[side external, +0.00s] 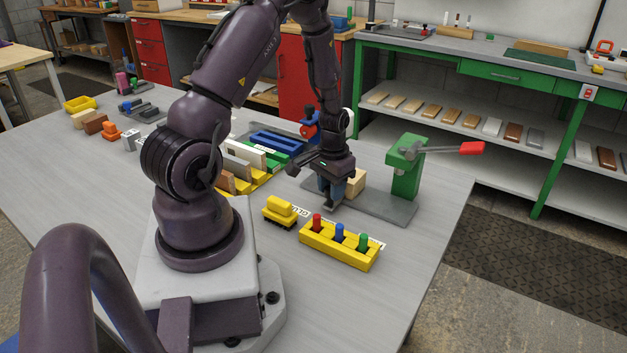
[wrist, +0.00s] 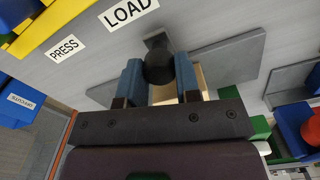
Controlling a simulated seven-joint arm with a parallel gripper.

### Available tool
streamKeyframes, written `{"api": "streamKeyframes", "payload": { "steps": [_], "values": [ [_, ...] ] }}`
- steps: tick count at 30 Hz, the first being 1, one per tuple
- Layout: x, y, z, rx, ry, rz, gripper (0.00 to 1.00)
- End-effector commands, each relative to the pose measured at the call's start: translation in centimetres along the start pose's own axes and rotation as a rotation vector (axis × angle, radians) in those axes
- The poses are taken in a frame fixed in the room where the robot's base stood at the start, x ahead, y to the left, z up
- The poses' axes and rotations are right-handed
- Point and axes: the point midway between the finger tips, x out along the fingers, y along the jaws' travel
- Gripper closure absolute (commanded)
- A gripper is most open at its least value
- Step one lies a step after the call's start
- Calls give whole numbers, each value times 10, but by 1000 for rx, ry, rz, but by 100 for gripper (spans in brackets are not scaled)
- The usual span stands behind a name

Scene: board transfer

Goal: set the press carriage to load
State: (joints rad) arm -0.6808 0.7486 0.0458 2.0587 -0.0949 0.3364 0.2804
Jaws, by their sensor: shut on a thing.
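The green press (side external: 405,170) stands on a grey base plate (side external: 385,207), with a lever ending in a red grip (side external: 472,149). My gripper (side external: 333,200) is low over the left part of this plate. In the wrist view my gripper (wrist: 159,82) has its blue fingers on both sides of a dark round knob (wrist: 158,66), shut on it. The knob lies nearer the LOAD label (wrist: 128,12) than the PRESS label (wrist: 66,49). A pale wooden block (side external: 356,183) sits just behind the fingers; the carriage under it is mostly hidden.
A yellow holder (side external: 340,248) with red, blue and green pegs stands in front of the plate. A yellow brush-like block (side external: 281,211) is left of it. Racks with boards (side external: 245,165) and blue trays (side external: 275,143) stand behind left. The right front table is clear.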

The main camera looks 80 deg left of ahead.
Motion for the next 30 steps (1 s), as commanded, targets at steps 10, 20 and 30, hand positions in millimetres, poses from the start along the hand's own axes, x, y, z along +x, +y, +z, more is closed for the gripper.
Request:
{"api": "streamKeyframes", "payload": {
  "steps": [10, 20, 30],
  "values": [
    [0, 18, -4, 1, 0, 0, 100],
    [0, 18, -4, 0, 0, 0, 44],
    [-14, 18, -5, 0, 3, -1, 44]
  ]
}}
